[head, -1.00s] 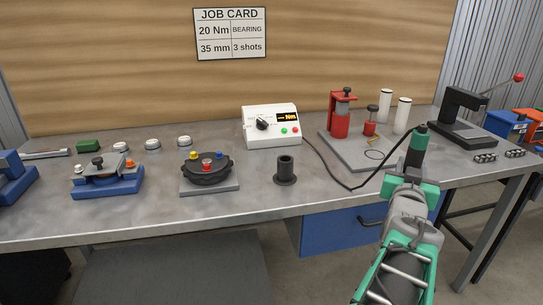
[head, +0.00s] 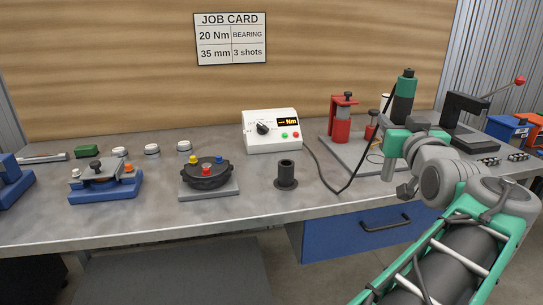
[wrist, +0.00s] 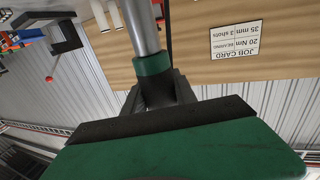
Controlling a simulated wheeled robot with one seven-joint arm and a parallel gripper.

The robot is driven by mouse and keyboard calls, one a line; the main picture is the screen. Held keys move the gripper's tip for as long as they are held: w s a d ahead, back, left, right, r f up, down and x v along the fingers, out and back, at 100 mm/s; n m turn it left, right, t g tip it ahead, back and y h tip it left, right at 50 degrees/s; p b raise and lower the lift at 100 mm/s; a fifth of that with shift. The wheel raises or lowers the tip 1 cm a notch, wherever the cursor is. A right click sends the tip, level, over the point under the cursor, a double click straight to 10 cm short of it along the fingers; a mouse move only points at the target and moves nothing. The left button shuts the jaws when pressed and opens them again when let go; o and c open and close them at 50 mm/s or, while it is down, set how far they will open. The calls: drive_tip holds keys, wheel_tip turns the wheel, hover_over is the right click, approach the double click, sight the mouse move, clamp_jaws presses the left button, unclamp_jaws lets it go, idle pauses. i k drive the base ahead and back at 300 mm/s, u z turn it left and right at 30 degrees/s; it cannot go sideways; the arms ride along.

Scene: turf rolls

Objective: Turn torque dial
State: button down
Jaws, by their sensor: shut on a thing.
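The torque dial (head: 263,128) is a black knob on the front of a white controller box (head: 272,146). The box has an orange "Nm" display (head: 288,122), too small to read fully, and a green and a red button. My gripper (head: 402,132) is to the right of the box and above the table, apart from the dial. It is shut on a green and black driver tool (head: 405,92), held upright. In the wrist view the tool's green collar (wrist: 152,66) and grey shaft show; the dial is not visible there.
A black cord (head: 335,188) runs from the box over the table towards the tool. A red press (head: 342,120) and a black arbor press (head: 462,120) stand nearby. A dark cylinder (head: 286,175) stands in front of the box. A job card (head: 231,38) reads 20 Nm.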

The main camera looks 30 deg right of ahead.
sight(262, 130)
drive_tip(key=i, duration=1)
